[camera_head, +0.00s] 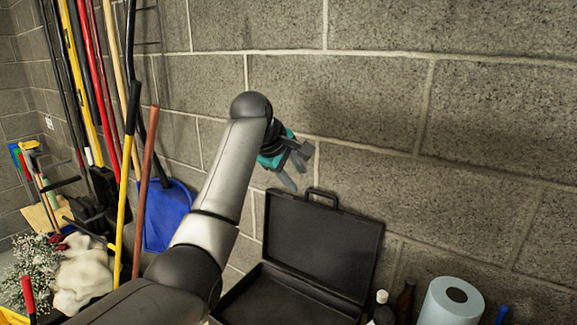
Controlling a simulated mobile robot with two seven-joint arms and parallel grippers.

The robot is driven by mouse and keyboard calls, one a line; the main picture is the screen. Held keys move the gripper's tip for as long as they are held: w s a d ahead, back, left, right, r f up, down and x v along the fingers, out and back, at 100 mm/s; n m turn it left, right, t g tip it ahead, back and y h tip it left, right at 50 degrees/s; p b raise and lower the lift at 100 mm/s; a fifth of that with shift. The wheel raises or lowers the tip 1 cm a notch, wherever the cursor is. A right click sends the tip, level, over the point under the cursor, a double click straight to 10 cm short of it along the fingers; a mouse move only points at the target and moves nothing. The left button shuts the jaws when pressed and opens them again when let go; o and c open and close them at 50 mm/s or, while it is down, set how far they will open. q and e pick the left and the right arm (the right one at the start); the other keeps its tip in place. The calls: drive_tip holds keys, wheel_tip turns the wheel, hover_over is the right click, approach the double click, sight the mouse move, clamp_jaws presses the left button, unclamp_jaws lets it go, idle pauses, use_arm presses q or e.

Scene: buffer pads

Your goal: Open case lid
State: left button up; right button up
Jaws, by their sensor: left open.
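The black case (280,298) stands against the block wall at the lower middle. Its lid (322,243) is raised upright, with the handle at the top edge, and the dark inside shows. My left arm reaches in from the lower left and hides the case's left part. My left gripper (292,172), with teal and dark parts, is open and empty, above the lid's upper left corner. It appears apart from the lid. My right gripper is not in view.
A paper towel roll (445,305) and small bottles (405,300) stand right of the case. Long-handled tools (125,180) and a blue dustpan (168,215) lean at the left. White cloth (85,275) lies lower left. The wall (420,150) is close behind.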

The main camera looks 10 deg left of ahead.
use_arm(q)
drive_tip(key=shift+v, duration=1.95)
